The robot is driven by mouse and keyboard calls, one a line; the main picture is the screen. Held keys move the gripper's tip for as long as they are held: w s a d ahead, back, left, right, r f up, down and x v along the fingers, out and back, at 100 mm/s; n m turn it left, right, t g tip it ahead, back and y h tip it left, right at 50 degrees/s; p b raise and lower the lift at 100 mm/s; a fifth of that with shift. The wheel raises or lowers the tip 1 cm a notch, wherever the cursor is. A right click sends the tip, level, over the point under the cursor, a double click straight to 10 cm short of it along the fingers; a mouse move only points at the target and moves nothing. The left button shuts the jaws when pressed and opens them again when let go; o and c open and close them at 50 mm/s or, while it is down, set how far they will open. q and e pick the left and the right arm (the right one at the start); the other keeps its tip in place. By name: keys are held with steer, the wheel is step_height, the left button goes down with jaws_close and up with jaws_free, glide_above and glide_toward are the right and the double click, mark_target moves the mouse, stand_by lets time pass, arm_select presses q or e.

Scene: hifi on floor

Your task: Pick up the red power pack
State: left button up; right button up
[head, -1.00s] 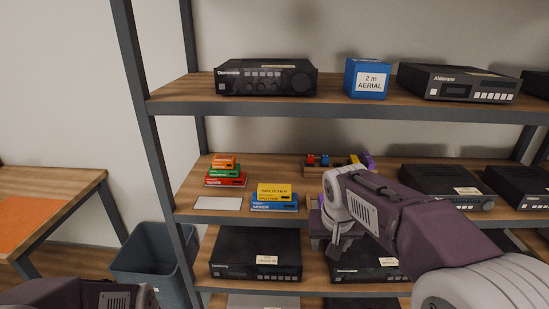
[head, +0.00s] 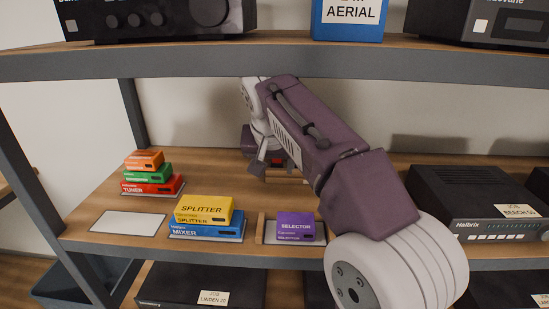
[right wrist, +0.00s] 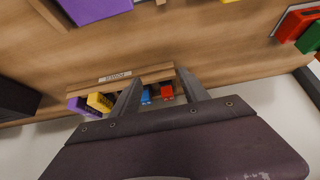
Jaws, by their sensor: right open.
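A small red block (right wrist: 167,91), which looks like the red power pack, sits in a wooden rack (right wrist: 155,72) at the back of the middle shelf. A small blue block (right wrist: 146,95) is beside it. My right gripper (right wrist: 160,88) is open, and the red and blue blocks show between its fingers in the right wrist view. I cannot tell how far above or in front of them the fingers are. In the head view the right gripper (head: 268,152) hides most of the rack; only a bit of the red block (head: 277,161) shows. My left gripper is out of view.
A yellow block (right wrist: 100,102) and a purple one are at the rack's other end. Stacked boxes, including a red tuner (head: 150,188), a yellow splitter (head: 204,209) and a purple selector (head: 295,226), stand nearer the front. The upper shelf (head: 300,60) hangs above my arm.

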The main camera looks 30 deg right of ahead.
steer(key=w+d, duration=0.1)
steer(key=w, duration=0.2)
steer(key=w+d+p, duration=0.1)
steer(key=w+d, duration=0.3)
steer(key=w, duration=0.1)
steer(key=shift+w+d, duration=0.2)
steer(key=shift+w, duration=0.15)
steer(key=shift+w+d+p, duration=0.2)
steer(key=shift+w+p, duration=0.15)
steer(key=shift+p, duration=0.1)
steer(key=b+x, duration=0.2)
steer(key=x, duration=0.3)
steer(key=shift+f, duration=0.2)
steer(key=shift+s+r, duration=0.1)
jaws_close()
